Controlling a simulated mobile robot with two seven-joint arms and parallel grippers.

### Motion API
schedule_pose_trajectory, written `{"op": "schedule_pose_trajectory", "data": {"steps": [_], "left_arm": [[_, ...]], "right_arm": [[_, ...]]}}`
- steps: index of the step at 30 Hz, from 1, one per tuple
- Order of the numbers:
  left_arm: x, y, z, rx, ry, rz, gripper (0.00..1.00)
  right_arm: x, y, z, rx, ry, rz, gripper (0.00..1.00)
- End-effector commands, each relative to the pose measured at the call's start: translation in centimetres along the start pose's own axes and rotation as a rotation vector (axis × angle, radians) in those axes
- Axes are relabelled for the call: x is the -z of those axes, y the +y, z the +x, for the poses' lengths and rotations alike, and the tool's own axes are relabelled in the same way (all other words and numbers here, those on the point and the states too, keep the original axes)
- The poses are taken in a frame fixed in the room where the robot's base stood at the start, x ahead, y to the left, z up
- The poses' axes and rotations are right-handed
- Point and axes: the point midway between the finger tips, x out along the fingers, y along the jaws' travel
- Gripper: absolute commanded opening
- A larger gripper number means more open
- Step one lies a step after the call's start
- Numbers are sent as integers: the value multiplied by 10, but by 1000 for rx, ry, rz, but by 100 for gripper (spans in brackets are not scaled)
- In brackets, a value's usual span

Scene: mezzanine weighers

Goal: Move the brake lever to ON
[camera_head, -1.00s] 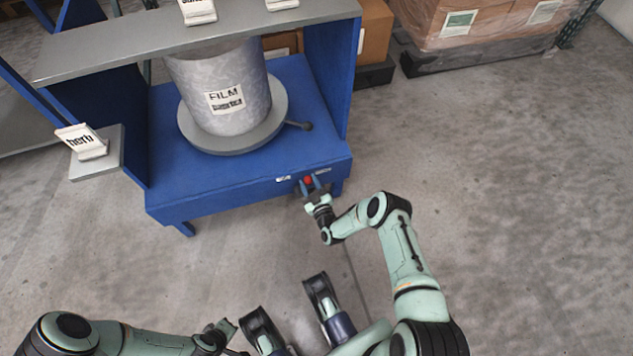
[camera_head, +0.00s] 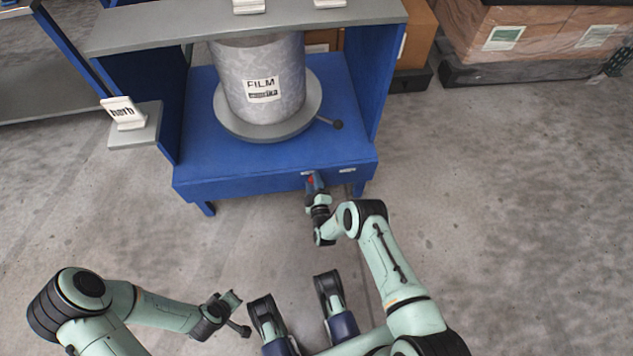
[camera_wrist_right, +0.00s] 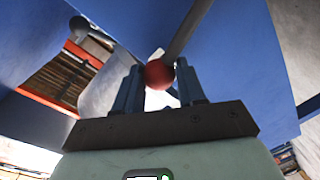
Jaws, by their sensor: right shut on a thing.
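The brake lever's red knob (camera_head: 311,182) is at the front edge of the blue stand, just below the left one of two small white labels. My right gripper (camera_head: 314,184) is shut on it. In the right wrist view the red knob (camera_wrist_right: 158,75) sits between the two fingers (camera_wrist_right: 160,84), with a grey bar rising behind it. The label lettering is too small to read. My left gripper (camera_head: 236,312) hangs low at the left, away from the stand, and its jaw opening is unclear.
A grey drum (camera_head: 260,75) marked FILM stands on a round grey turntable (camera_head: 303,121) with a dark-knobbed handle (camera_head: 336,124). A shelf (camera_head: 170,28) is above. A "herb" sign (camera_head: 123,111) stands at left. Wrapped boxes (camera_head: 540,30) are back right. The right floor is clear.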

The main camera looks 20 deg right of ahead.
Motion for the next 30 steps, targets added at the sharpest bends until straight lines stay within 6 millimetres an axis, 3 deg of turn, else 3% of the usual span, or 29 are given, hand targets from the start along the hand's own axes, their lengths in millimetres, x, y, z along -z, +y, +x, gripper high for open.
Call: {"op": "schedule_pose_trajectory", "data": {"steps": [1,15,16,18,30], "left_arm": [[-1,0,0,1,-2,-1,0],[-1,-1,0,2,-3,-1,0],[-1,-1,0,2,-3,-1,0],[-1,-1,0,2,-3,-1,0],[-1,-1,1,2,-4,-1,0]], "right_arm": [[-7,-1,-2,3,-14,-18,0],[-8,-3,-2,7,-19,-31,0],[-8,-3,-2,7,-20,-31,46],[-7,-3,-2,6,-18,-29,66],[-2,-1,0,2,-8,-23,66]]}}
